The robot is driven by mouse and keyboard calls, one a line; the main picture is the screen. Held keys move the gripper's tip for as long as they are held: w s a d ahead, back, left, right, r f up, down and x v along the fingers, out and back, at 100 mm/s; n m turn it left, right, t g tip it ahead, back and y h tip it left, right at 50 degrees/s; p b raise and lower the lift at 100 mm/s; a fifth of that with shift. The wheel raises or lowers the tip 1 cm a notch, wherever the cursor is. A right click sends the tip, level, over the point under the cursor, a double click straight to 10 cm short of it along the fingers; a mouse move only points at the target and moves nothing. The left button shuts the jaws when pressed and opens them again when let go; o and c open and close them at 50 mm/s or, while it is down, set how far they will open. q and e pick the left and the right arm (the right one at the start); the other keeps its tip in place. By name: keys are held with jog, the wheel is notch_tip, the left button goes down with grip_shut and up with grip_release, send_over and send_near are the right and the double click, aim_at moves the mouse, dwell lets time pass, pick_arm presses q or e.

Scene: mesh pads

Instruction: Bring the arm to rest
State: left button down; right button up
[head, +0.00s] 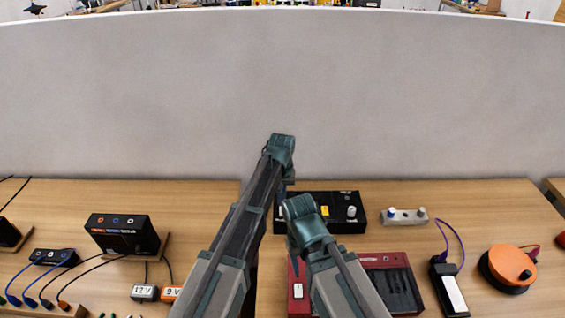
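My two arms rise from the bottom centre in the head view, side by side. The left arm reaches farther, and its upper joint stands in front of the grey panel. The right arm is shorter in the picture, and its upper joint overlaps a black box (340,205). I see no fingertips of either gripper; they are out of sight behind or below the arm links. Whether either one holds anything is hidden.
Wooden tables (65,200) carry a black device (122,233), small labelled blocks (145,292), a red tray (400,270), a grey knob box (406,216), a black-and-white device (452,290) and an orange disc (511,264). Cables lie left and right. A grey panel (420,100) stands behind.

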pick_arm(q)
jog(key=s+a+m, duration=0.1)
jog(key=s+a, duration=0.1)
jog(key=s, duration=1)
jog(key=s+a+m+y, duration=0.1)
jog(key=s+a+m, duration=0.1)
jog(key=s, duration=1)
jog(key=shift+a, duration=0.85)
jog(key=shift+r, duration=0.1)
